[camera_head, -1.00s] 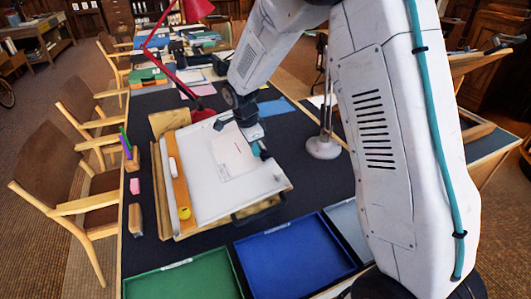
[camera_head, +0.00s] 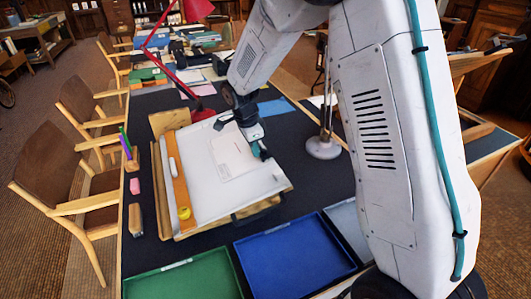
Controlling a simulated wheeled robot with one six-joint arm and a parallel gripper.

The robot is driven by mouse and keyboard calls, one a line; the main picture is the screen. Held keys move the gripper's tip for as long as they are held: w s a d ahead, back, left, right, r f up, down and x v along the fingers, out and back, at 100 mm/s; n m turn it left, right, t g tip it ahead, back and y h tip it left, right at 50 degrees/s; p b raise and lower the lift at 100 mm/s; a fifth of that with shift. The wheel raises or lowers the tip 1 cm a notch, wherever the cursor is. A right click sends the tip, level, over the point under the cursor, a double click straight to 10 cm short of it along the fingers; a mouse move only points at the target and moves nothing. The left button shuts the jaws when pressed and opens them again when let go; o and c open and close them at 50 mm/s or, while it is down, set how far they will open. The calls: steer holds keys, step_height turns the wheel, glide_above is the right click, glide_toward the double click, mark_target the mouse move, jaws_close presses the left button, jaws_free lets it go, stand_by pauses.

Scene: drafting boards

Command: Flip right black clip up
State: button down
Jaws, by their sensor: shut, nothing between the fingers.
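A white drafting board (camera_head: 230,190) lies tilted on the dark table, with a pale sheet (camera_head: 233,156) on it. My gripper (camera_head: 262,154) points down at the board's right edge, beside the sheet's right side. It is shut, and its fingertips are small and dark in this view. A small dark piece at the fingertips may be the right black clip, but I cannot tell it from the fingers. I cannot tell whether the clip is up or down. No left clip can be made out clearly.
An orange strip (camera_head: 178,185) with a yellow round item (camera_head: 184,213) lies along the board's left side. A blue tray (camera_head: 295,258) and a green tray (camera_head: 185,275) stand in front. A lamp base (camera_head: 323,148) stands right of the board. A pen holder (camera_head: 131,160) is at left.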

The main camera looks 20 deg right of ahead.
mark_target(264, 149)
steer(key=shift+f, duration=0.25)
steer(key=shift+d+f, duration=0.1)
steer(key=shift+f, duration=0.4)
steer(key=shift+d, duration=0.4)
steer(key=shift+d+r, duration=0.2)
steer(key=shift+d, duration=0.9)
steer(key=shift+a+r, duration=0.1)
steer(key=shift+d+r, duration=0.55)
steer(key=shift+d, duration=0.3)
steer(key=shift+d+r, duration=0.5)
steer(key=shift+d, duration=0.35)
